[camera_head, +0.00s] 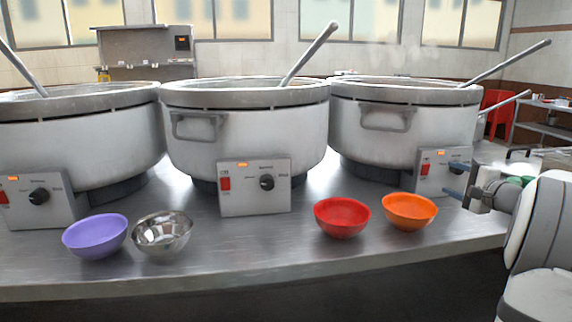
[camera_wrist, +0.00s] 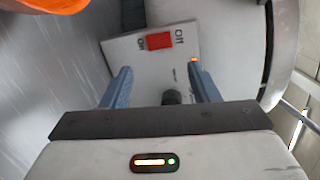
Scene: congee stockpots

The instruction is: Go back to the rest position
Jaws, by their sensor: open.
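My gripper (camera_head: 456,185) is at the right of the head view, in front of the right pot's control box (camera_head: 432,172). In the wrist view my gripper (camera_wrist: 163,90) has its two blue fingers apart with nothing held between them. The control box (camera_wrist: 160,60) shows beyond the fingers, with a red switch (camera_wrist: 159,40), a lit orange lamp (camera_wrist: 194,60) and a dark knob (camera_wrist: 172,97) seen between the fingers. I cannot tell whether a fingertip touches the box. The gripper hides part of the box in the head view.
Three large pots, left (camera_head: 75,140), middle (camera_head: 245,135) and right (camera_head: 345,130), stand on the steel counter (camera_head: 200,275), with ladles inside. Purple (camera_head: 95,237), steel (camera_head: 162,236), red (camera_head: 341,217) and orange (camera_head: 409,211) bowls line the front. The orange bowl is near my gripper.

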